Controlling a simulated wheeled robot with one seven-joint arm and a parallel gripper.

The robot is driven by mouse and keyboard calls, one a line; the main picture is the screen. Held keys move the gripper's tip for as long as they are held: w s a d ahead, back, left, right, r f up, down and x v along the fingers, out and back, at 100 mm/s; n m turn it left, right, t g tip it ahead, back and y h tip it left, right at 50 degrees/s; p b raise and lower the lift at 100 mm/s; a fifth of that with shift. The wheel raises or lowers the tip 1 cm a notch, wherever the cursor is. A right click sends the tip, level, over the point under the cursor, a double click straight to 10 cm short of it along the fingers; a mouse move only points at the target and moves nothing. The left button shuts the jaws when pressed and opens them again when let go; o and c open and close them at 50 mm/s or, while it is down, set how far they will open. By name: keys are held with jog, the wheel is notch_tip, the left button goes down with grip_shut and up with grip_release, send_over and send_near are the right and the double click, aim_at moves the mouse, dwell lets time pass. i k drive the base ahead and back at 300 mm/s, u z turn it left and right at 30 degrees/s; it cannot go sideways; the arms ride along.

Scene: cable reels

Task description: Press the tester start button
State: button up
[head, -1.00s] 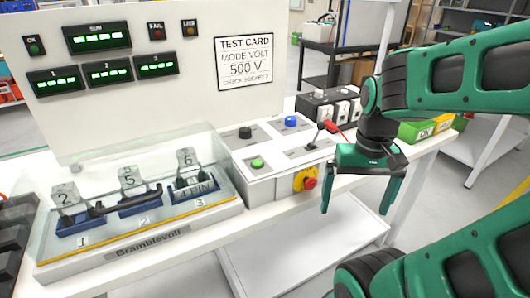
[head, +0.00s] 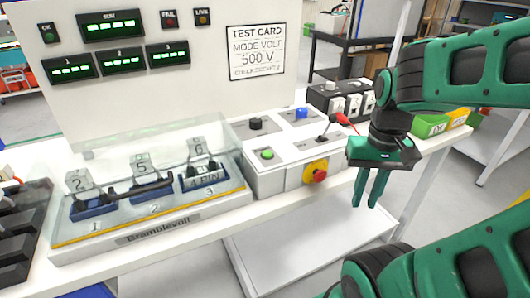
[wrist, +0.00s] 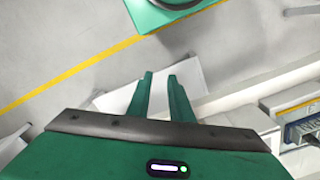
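The tester's control box (head: 262,180) is white and sits on the bench, right of the clear-covered fixture. A green button (head: 267,154) is on its near left top panel; I cannot read a label saying which button is start. A blue button (head: 302,113) and a black knob (head: 255,123) are on the rear panels. A red mushroom button (head: 320,175) on yellow is on the front face. My gripper (head: 368,200) hangs right of the box, pointing down, touching nothing. Its fingers are apart with a narrow empty gap, also in the wrist view (wrist: 161,77).
The clear cover (head: 120,165) stands over blue holders marked 1, 2 and 3. A small lever (head: 324,133) and a red-tipped lead are near the box's right end. A black socket box (head: 345,97) and bins (head: 430,125) stand farther right. Displays on the back panel are lit green.

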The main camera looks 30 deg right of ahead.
aim_at(267, 154)
jog(key=z, duration=2.1)
jog(key=k, duration=0.75)
jog(key=u, duration=1)
